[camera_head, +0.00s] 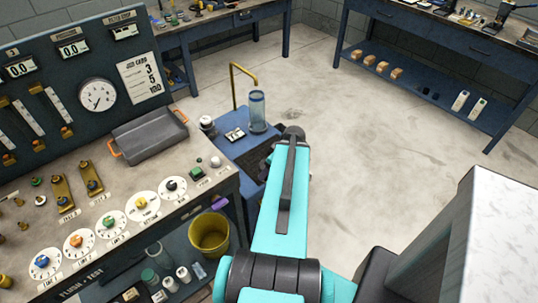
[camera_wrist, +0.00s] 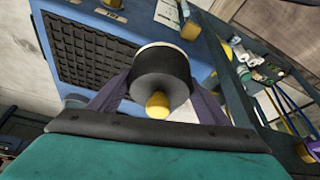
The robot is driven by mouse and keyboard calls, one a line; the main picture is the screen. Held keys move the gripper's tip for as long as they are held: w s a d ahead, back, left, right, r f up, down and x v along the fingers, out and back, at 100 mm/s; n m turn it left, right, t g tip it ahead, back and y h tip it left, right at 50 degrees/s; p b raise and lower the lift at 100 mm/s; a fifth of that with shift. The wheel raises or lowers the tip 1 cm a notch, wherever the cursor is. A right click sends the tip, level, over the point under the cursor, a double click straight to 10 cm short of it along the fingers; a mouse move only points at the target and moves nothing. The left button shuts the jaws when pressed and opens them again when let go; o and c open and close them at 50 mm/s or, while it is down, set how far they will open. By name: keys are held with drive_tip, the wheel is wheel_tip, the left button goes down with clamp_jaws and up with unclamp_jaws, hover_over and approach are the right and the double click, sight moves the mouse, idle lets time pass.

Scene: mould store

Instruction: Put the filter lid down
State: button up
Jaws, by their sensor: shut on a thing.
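The filter lid (camera_wrist: 160,75), a dark round piece with a pale rim and a yellow knob, sits between the fingers of my gripper (camera_wrist: 158,97) in the wrist view. My gripper is shut on it. Beyond it is a blue surface (camera_wrist: 201,55) with a black grid panel (camera_wrist: 92,48) to the left. I cannot tell how high above this surface the lid is. In the head view my teal arm reaches toward the blue unit (camera_head: 229,150), and the gripper and lid are hidden. A clear cylinder (camera_head: 257,108) stands on that unit.
A brass pipe (camera_head: 234,85) rises beside the cylinder. A control bench with a grey tray (camera_head: 150,133) is at the left, with a yellow bucket (camera_head: 209,234) low beside it. A blue workbench (camera_head: 465,50) stands at the back right. The middle floor is clear.

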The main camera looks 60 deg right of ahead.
drive_tip(key=shift+w+d+f+b, duration=0.2)
drive_tip(key=shift+d+b, duration=0.1)
drive_tip(key=shift+b, duration=1.4)
drive_tip(key=w+d+b, duration=0.1)
drive_tip(key=d+b, duration=0.1)
drive_tip(key=b, duration=0.1)
drive_tip(key=shift+w+f, duration=0.1)
drive_tip(key=shift+w, duration=0.1)
drive_tip(key=shift+w+d, duration=0.35)
drive_tip(key=shift+d, duration=0.3)
drive_tip(key=shift+w+d+f+p, duration=0.1)
drive_tip(key=shift+w+d+p, duration=0.3)
drive_tip(key=shift+w+d, duration=0.6)
drive_tip(key=shift+w+d+f+p, duration=0.1)
drive_tip(key=shift+w+d+p, duration=0.4)
drive_tip(key=shift+d, duration=0.85)
drive_tip(key=shift+w+d+f+p, duration=0.1)
drive_tip(key=shift+w+d+p, duration=0.2)
drive_tip(key=shift+w+d, duration=0.75)
drive_tip(key=shift+s+d, duration=0.15)
drive_tip(key=shift+d, duration=0.05)
drive_tip(key=shift+d, duration=0.2)
drive_tip(key=shift+w+d+f, duration=0.1)
drive_tip(key=shift+w+d, duration=0.1)
drive_tip(key=shift+w, duration=0.05)
drive_tip(key=shift+a+f+p, duration=0.1)
drive_tip(key=shift+f+p, duration=0.6)
drive_tip(key=shift+f, duration=1)
drive_tip(key=shift+f, duration=0.15)
